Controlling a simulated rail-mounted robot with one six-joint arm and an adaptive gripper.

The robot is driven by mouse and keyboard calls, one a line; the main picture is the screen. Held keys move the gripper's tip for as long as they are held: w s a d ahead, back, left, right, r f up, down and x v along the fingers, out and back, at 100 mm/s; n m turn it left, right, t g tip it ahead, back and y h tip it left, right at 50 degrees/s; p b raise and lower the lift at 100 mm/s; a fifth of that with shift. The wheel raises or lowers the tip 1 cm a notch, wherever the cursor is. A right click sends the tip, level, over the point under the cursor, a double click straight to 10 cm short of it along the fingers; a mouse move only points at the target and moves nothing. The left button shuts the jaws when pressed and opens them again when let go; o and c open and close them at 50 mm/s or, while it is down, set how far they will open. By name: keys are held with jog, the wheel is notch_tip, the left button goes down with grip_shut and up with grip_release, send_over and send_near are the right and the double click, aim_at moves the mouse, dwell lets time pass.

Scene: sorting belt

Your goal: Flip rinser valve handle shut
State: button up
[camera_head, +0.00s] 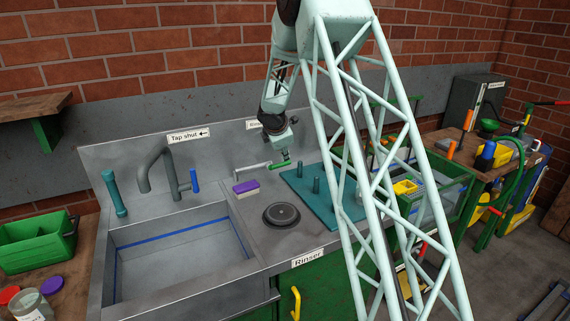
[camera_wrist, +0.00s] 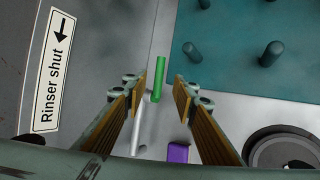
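The rinser valve handle has a green grip (camera_head: 280,164) on a pale metal rod (camera_head: 252,168), behind the round rinser (camera_head: 282,215). My gripper (camera_head: 286,156) points down just above the green grip. In the wrist view the green grip (camera_wrist: 158,78) lies between the two open fingertips (camera_wrist: 160,88), with a visible gap on each side. The pale rod (camera_wrist: 138,132) runs toward the bottom of that view. A "Rinser shut" label (camera_wrist: 53,70) with an arrow is on the left; it is mostly hidden by my arm in the head view.
A purple-topped sponge (camera_head: 245,187) lies just left of the handle, and a teal peg board (camera_head: 318,200) is to its right. The sink (camera_head: 180,255) with a tap (camera_head: 166,172) is at the left. A crate (camera_head: 450,195) stands at the right.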

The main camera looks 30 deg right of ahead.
aim_at(279, 164)
jog(key=shift+b+x, duration=0.5)
jog(key=shift+x, duration=5.45)
jog(key=shift+c, duration=0.2)
grip_shut()
